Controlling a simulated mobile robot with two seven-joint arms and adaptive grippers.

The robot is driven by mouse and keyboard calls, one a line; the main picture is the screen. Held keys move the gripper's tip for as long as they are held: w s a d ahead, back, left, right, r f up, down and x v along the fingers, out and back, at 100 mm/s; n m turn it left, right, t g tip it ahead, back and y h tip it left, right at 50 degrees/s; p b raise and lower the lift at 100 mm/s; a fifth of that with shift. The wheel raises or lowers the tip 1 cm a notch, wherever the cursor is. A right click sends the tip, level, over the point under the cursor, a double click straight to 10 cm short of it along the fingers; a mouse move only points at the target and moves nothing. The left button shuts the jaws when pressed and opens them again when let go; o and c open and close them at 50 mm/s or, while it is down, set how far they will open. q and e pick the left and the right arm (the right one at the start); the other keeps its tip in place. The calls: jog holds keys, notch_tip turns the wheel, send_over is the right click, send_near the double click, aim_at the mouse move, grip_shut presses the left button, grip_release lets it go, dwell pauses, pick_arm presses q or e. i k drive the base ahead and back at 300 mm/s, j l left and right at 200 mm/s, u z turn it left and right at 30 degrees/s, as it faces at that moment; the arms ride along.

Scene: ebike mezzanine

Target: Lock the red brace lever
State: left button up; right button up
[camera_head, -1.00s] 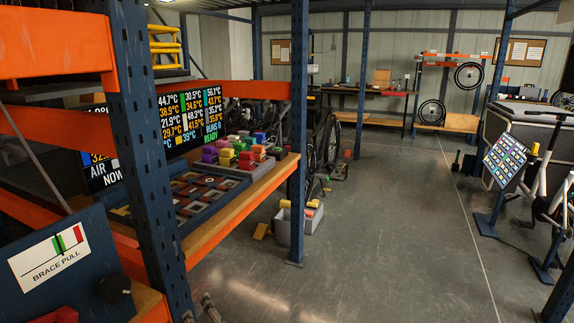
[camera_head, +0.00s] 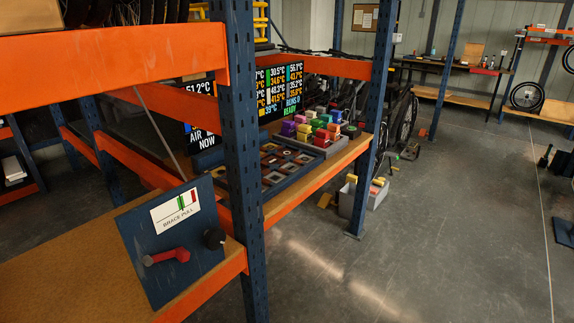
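The red brace lever (camera_head: 168,256) is on a dark blue panel (camera_head: 150,238) standing on a wooden shelf at the lower left. The lever lies nearly level, tilted slightly, with its right end a little higher. A white "BRACE PULL" label (camera_head: 175,211) with a green and red scale is above it. A black knob (camera_head: 214,238) is at the panel's right side. Neither of my grippers is in the picture.
A blue rack post (camera_head: 243,150) stands just right of the panel, and an orange beam (camera_head: 110,62) crosses above it. A tray (camera_head: 270,172) and colored blocks (camera_head: 318,125) sit on the shelf behind. A grey bin (camera_head: 362,200) stands on the floor. Open floor (camera_head: 450,230) lies to the right.

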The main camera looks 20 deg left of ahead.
aim_at(182, 254)
jog(key=j+u, duration=0.1)
jog(key=u, duration=0.3)
jog(key=j+u, duration=0.1)
jog(key=u, duration=0.75)
jog(key=i+z, duration=0.2)
jog(key=k+j, duration=0.05)
